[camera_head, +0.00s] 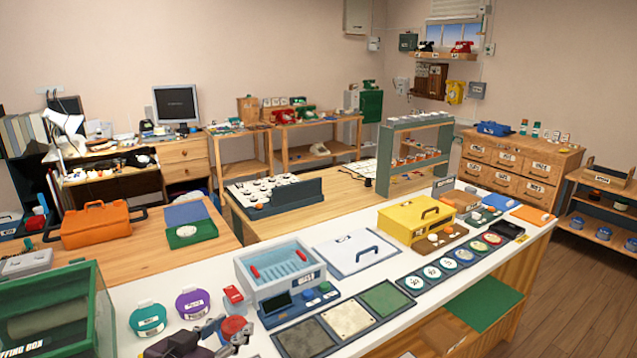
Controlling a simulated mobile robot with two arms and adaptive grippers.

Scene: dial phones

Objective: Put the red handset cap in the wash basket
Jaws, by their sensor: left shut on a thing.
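A round red cap (233,325) is at the bottom of the view, between the fingers of my left gripper (228,333). My left gripper is shut on it, low over the front of the white counter; the fingers hide part of the cap. The wash basket (281,263) is a pale blue tray with red handles. It sits in a grey washing unit (282,293) with dark controls on its front, behind and to the right of my gripper. The basket looks empty. My right gripper is not in view.
A green-framed glass box (57,313) stands at left. A green-topped tub (147,317), a purple-topped tub (192,302) and a small red box (233,296) stand near my gripper. Dark-framed pads (347,319) lie right of it. A white tray (358,252) lies beyond the unit.

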